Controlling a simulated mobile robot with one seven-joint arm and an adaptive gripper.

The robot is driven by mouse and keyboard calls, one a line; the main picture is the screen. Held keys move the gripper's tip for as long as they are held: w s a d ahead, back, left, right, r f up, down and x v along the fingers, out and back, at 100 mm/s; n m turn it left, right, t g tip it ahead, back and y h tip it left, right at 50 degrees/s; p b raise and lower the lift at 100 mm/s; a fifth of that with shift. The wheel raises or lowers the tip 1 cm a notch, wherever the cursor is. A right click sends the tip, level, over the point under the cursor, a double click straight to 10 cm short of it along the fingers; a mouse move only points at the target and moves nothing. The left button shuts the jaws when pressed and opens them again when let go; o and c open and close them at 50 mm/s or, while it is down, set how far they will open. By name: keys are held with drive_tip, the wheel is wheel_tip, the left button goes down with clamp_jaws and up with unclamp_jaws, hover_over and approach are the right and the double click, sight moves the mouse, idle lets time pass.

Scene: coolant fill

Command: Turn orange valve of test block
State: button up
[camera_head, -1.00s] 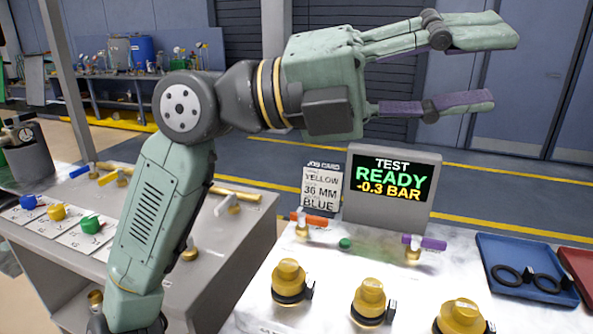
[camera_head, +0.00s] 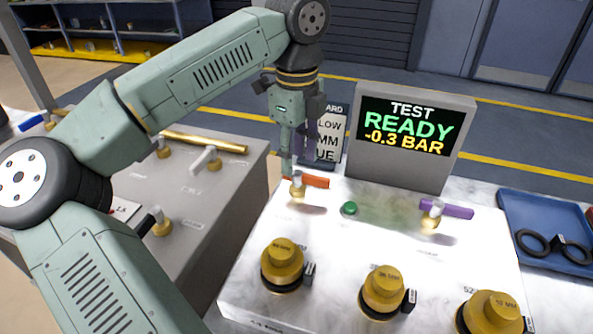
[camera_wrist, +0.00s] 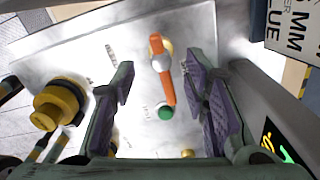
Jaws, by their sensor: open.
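The orange valve (camera_head: 309,181) is a short orange lever on a brass body at the back left of the white test block (camera_head: 330,235). My gripper (camera_head: 297,160) points down just above it, with its fingers apart. In the wrist view, the orange lever (camera_wrist: 163,72) lies between the two purple-padded fingers (camera_wrist: 160,88), with a gap on both sides and no clear contact. The green button (camera_head: 349,208) is right of the valve, and the purple valve (camera_head: 445,209) is farther right.
The display (camera_head: 412,135) reads TEST READY, -0.3 BAR, and stands behind the block. A job card (camera_head: 330,135) is close behind my gripper, partly hidden. Several brass fittings (camera_head: 283,262) line the front. A blue tray (camera_head: 545,220) with black rings is at right.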

sight(297, 172)
drive_tip(key=shift+f+p, duration=0.5)
drive_tip(key=shift+f, duration=2.3)
drive_tip(key=shift+c, duration=0.3)
clamp_jaws()
